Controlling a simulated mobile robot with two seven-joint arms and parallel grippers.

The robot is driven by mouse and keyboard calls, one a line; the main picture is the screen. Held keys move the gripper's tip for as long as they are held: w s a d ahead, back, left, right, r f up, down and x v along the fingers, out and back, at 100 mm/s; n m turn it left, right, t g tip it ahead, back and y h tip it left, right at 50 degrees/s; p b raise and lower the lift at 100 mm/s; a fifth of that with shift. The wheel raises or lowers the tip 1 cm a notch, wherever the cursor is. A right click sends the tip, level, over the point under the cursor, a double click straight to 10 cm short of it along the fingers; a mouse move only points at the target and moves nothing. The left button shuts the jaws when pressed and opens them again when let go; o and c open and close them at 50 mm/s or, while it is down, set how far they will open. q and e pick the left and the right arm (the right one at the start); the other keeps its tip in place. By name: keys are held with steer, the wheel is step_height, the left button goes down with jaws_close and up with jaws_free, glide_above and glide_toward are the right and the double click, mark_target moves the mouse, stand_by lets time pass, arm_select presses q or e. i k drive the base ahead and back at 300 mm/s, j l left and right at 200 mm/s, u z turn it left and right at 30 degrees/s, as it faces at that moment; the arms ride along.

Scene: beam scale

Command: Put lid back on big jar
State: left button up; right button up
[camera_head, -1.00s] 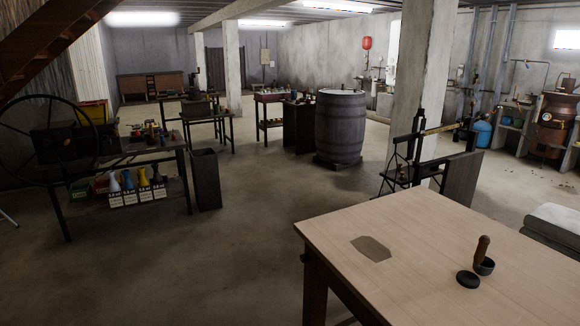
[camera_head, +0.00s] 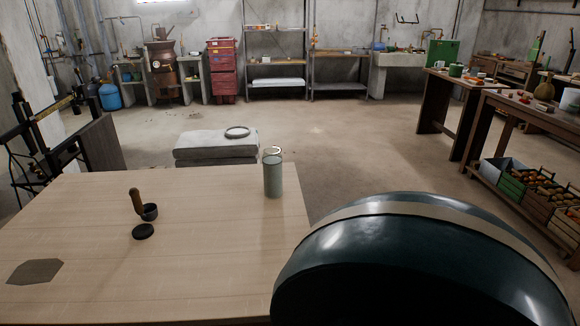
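A tall grey-green jar (camera_head: 273,178) stands upright at the far right corner of the light wooden table (camera_head: 215,235). A metal ring shows at its top; I cannot tell whether it is open. A small black disc (camera_head: 143,231) lies flat on the table, next to a small dark cup with a brown-handled tool (camera_head: 137,202). I cannot tell whether the disc is a lid. Neither of my grippers is in view.
A large glossy dark rounded shape with a pale band (camera_head: 430,265) fills the lower right and hides what lies behind it; I cannot tell what it is. A grey stack (camera_head: 215,150) stands behind the table. The floor (camera_head: 350,150) beyond is clear.

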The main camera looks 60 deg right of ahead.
mark_target(272, 157)
steer(key=l+z, duration=0.1)
steer(key=z, duration=1.8)
